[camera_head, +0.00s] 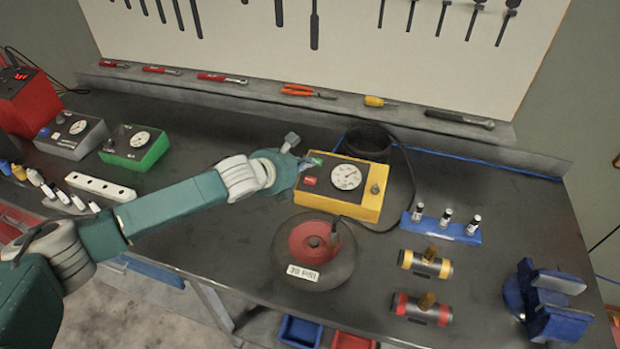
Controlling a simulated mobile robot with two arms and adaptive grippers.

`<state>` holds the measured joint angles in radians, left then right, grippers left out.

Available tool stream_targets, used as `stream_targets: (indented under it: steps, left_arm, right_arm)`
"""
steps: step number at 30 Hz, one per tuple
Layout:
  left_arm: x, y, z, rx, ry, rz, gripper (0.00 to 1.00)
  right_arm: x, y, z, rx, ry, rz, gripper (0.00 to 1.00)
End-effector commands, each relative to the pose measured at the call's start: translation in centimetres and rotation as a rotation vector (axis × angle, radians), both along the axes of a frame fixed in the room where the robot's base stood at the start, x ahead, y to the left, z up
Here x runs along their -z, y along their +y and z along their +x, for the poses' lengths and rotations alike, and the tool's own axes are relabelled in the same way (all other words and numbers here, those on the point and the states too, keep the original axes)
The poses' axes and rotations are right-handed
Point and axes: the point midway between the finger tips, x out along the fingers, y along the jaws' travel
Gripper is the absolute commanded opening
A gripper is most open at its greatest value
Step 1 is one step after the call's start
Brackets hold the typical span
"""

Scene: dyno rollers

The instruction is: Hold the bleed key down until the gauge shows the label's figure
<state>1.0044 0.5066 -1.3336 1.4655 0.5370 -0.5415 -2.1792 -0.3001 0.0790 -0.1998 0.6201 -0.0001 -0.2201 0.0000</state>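A yellow gauge box (368,206) stands on the bench, with a round white dial (346,176), a green key (317,161) and a red key (310,181) on its dark face. Which key is the bleed key, and the needle's reading, are too small to tell. A white label (303,272) reading "30 PSI" lies on a dark wheel (340,268) with a red hub. My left gripper (309,166) is at the box's left edge, close by the keys; contact and finger opening are unclear. My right gripper is not in view.
A green gauge box (145,158) and a grey one (72,138) stand at left. A blue rack (440,229) with small bottles, two banded cylinders and a blue vise (552,305) are at right. Tools lie along the back ledge. A dark hose loops behind the yellow box.

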Motion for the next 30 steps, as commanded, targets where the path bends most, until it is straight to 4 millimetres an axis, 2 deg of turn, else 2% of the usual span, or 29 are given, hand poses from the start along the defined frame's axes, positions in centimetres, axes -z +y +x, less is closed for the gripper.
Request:
stream_targets:
  steps: [7, 8, 13, 14, 30]
  left_arm:
    - [-0.03, -0.01, 0.03, 0.000, 0.000, 0.000, 0.00]
    - [-0.03, -0.02, 0.03, 0.000, 0.000, 0.000, 0.00]
    - [-0.04, -0.02, 0.03, 0.000, -0.001, 0.000, 0.00]
    - [-0.04, -0.02, 0.03, 0.000, -0.001, 0.000, 0.00]
    - [-0.05, -0.02, 0.03, 0.000, -0.001, 0.000, 0.00]
  right_arm:
    - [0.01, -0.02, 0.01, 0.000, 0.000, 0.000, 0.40]
    - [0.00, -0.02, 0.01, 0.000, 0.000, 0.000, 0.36]
    - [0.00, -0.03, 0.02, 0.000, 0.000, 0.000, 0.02]
    - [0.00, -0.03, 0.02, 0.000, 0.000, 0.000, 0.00]
    - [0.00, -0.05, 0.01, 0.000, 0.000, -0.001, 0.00]
